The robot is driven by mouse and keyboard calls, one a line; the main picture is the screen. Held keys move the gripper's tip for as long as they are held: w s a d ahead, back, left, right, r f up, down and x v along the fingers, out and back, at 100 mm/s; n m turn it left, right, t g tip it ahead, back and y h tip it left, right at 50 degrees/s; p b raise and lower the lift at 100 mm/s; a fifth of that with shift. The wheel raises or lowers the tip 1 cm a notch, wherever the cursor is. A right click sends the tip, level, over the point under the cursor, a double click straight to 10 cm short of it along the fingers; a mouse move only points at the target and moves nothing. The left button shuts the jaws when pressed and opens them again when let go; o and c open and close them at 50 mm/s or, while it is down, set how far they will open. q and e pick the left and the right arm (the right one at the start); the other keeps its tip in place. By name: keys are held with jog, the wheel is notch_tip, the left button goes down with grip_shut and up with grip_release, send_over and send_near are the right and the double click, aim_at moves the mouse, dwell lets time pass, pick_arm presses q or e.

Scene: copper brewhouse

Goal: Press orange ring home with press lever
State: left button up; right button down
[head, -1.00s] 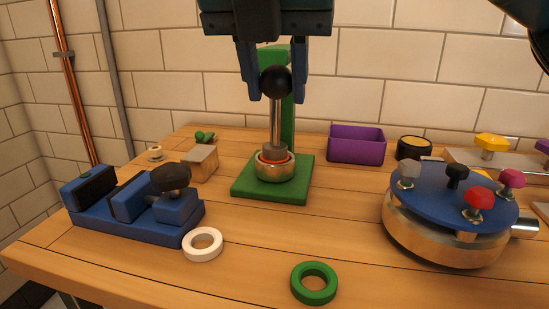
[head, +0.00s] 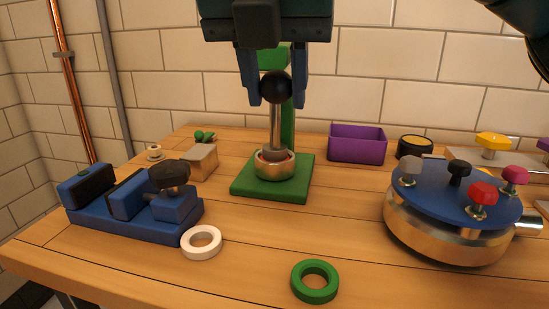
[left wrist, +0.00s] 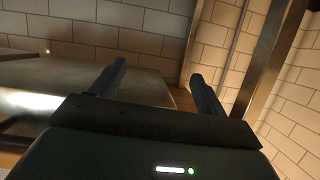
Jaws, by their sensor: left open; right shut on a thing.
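The green press (head: 245,190) stands near the middle of the wooden table, with a green post behind its ram. Its lever ends in a black ball knob (head: 275,87). My right gripper (head: 277,103) is shut on this knob, one finger on each side. The metal shaft (head: 275,130) below the knob goes down into a metal cup (head: 275,171) on the press base. Only a thin reddish-orange edge of the orange ring (head: 289,156) shows inside the cup's rim. My left gripper (left wrist: 158,72) is open and empty in the left wrist view, away from the press.
A green ring (head: 315,282) and a white ring (head: 201,242) lie in front. A blue vise-like fixture (head: 130,220) is at left. A round blue-topped stand with coloured knobs (head: 450,225) is at right. A purple bin (head: 357,145) and a wooden block (head: 203,162) stand farther back.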

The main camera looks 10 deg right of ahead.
jog(key=shift+f+b, duration=0.8)
jog(key=shift+f, duration=0.35)
dwell(1.0)
jog(key=shift+r, duration=0.15)
